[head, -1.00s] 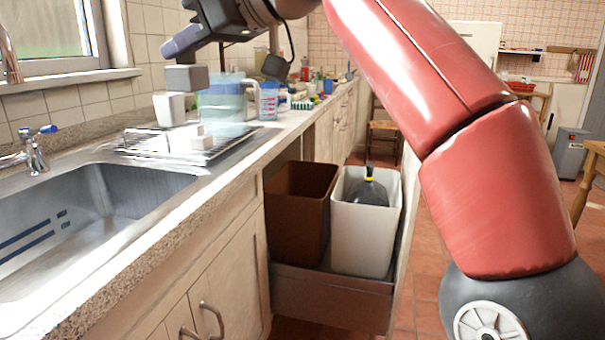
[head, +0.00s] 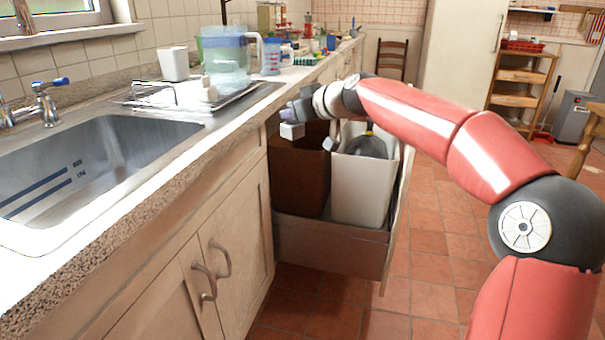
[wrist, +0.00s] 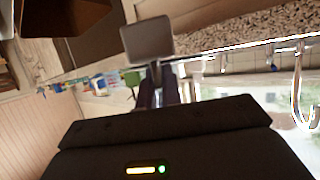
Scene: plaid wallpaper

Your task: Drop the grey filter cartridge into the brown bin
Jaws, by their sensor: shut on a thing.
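The grey filter cartridge (head: 291,131) is a small grey block held at the tip of my gripper (head: 300,112). In the wrist view the cartridge (wrist: 147,40) sits at the ends of the fingers (wrist: 157,85), which are shut on it. The brown bin (head: 299,180) stands in the pulled-out drawer, left of the white bin. In the head view my gripper and the cartridge cover part of its rim. In the wrist view the brown bin (wrist: 62,16) shows at the upper left, apart from the cartridge. How high the cartridge is cannot be told.
The white bin (head: 362,188) holds a dark bag and stands right of the brown bin. The stone counter edge (head: 190,160) runs close on the left, with the sink and drying rack (head: 235,97) behind it. Open tiled floor (head: 430,240) lies to the right.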

